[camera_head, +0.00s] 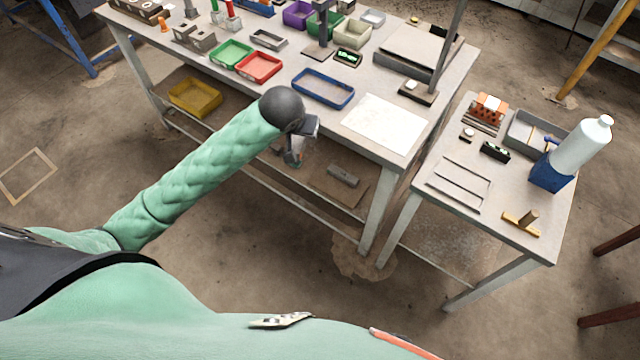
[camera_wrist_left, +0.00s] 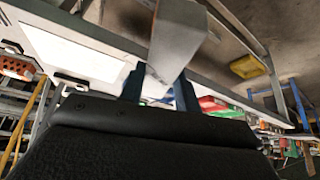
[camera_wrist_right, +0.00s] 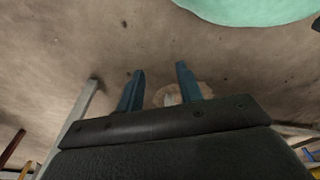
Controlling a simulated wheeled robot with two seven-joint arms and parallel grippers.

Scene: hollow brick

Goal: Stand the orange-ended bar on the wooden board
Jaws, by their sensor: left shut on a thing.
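My left gripper (camera_head: 293,153) is in front of the near edge of the large table, above its lower shelf. In the left wrist view its blue fingers are shut on a grey bar (camera_wrist_left: 176,42), which sticks out beyond the fingertips. I cannot make out an orange end on this bar. A brown board (camera_head: 326,192), likely the wooden board, lies on the lower shelf to the right of the gripper, with a grey block (camera_head: 343,175) on it. My right gripper (camera_wrist_right: 159,78) is open and empty over bare floor in the right wrist view.
The large table holds a white sheet (camera_head: 383,124), a blue tray (camera_head: 323,102), a red tray (camera_head: 259,67) and a green tray (camera_head: 231,54). A yellow tray (camera_head: 194,97) sits on its lower shelf. A smaller table (camera_head: 480,225) stands at right.

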